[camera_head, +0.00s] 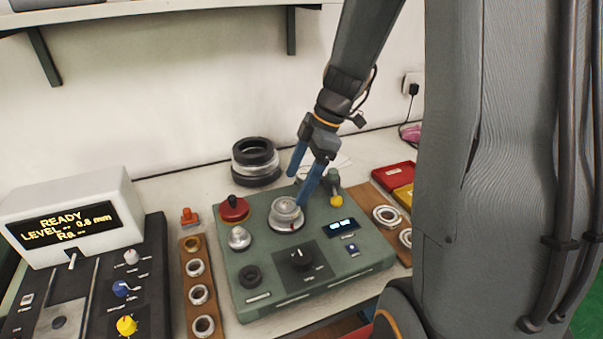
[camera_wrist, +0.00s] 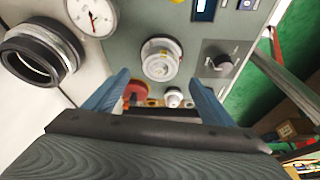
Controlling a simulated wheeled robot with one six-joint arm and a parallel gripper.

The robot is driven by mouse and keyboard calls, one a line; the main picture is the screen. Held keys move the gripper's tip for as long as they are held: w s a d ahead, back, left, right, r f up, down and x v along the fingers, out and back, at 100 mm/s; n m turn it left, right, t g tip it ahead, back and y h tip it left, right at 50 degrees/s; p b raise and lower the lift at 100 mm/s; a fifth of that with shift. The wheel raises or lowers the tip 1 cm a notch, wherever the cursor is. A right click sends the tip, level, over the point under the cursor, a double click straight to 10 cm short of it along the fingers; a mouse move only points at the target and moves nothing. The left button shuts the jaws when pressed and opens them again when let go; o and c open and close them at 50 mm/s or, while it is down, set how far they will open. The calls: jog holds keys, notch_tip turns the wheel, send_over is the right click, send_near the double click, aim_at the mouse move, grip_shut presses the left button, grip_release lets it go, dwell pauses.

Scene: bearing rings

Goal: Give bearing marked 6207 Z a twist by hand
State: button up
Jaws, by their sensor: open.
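My gripper (camera_head: 296,189) is open, its two blue fingers apart above the green test unit (camera_head: 262,306). A silver ring-shaped part, possibly a bearing, sits on the unit's spindle (camera_head: 286,213), close to the fingertips. In the wrist view this spindle part (camera_wrist: 160,60) shows just beyond and between the open fingers (camera_wrist: 160,78), with nothing held. Several bearing rings lie on the left wooden strip (camera_head: 190,231), such as one silver ring (camera_head: 203,326). Rings also lie on the right wooden board, including one (camera_head: 386,204). No 6207 Z marking is legible.
The unit carries a red button (camera_head: 234,207), a silver knob (camera_head: 239,238), a black dial (camera_head: 300,258) and a small display (camera_head: 341,226). Stacked black-and-silver rings (camera_head: 255,161) stand behind. A readout box (camera_head: 70,218) is left; red and yellow trays (camera_head: 395,177) are right.

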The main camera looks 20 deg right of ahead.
aim_at(288, 203)
jog(key=shift+p+x, duration=0.55)
jog(key=shift+x, duration=2.55)
jog(key=c, duration=1.4)
jog(key=shift+n+g+b, duration=0.5)
jog(key=shift+n+b, duration=0.15)
jog(key=shift+n, duration=0.45)
jog(key=shift+n+g+b, duration=0.4)
jog(key=shift+n+b, duration=0.1)
jog(key=shift+n, duration=0.6)
jog(key=shift+w, duration=0.1)
